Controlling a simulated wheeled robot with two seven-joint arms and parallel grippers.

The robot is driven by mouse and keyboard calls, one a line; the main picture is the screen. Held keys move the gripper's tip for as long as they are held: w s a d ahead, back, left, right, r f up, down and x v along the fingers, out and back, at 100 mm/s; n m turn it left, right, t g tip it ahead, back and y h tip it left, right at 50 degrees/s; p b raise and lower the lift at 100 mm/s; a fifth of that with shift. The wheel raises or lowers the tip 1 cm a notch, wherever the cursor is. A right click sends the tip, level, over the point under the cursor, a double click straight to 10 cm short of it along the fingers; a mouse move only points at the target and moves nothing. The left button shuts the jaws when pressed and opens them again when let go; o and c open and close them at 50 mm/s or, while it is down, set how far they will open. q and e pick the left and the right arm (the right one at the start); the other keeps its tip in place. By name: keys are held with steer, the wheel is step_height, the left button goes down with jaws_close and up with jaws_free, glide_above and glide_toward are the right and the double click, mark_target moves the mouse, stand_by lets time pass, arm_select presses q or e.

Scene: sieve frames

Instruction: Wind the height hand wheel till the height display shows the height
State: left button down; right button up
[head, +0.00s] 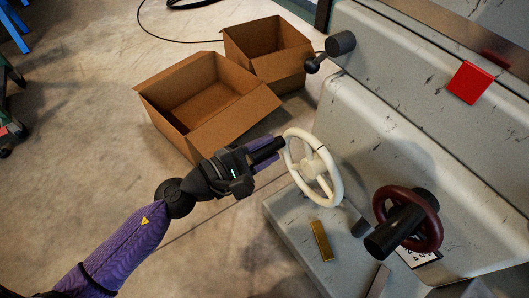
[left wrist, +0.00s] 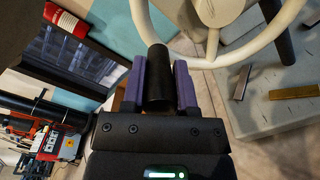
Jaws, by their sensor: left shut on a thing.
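A white hand wheel (head: 313,168) with spokes and a pale hub stands on the side of a grey machine (head: 400,140). Its black handle (left wrist: 157,78) sticks out from the rim. My left gripper (head: 268,151) is shut on this handle at the wheel's left side, with a purple finger on each side of it in the left wrist view. A dark red hand wheel (head: 435,222) with a thick black hub stands to the right. I cannot tell from markings which wheel sets the height. No readable height display shows. My right gripper is not in view.
Two open cardboard boxes (head: 172,122) stand on the concrete floor behind my left gripper. A brass-coloured block (head: 321,241) lies on the machine's ledge below the white wheel. A black lever (head: 340,44) juts out above, and a red plate (head: 471,82) sits on the machine's face.

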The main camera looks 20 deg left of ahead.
arm_select(q)
steer(key=shift+r+m, duration=0.4)
steer(key=shift+m, duration=0.3)
steer(key=shift+s+d, duration=0.1)
steer(key=shift+c, duration=1.9)
jaws_free()
steer(key=shift+s, duration=0.15)
steer(key=b+v, duration=0.1)
steer(key=v, duration=0.8)
steer(key=shift+s+a+b, duration=0.2)
steer(key=shift+a+b, duration=0.15)
steer(key=shift+b, duration=0.05)
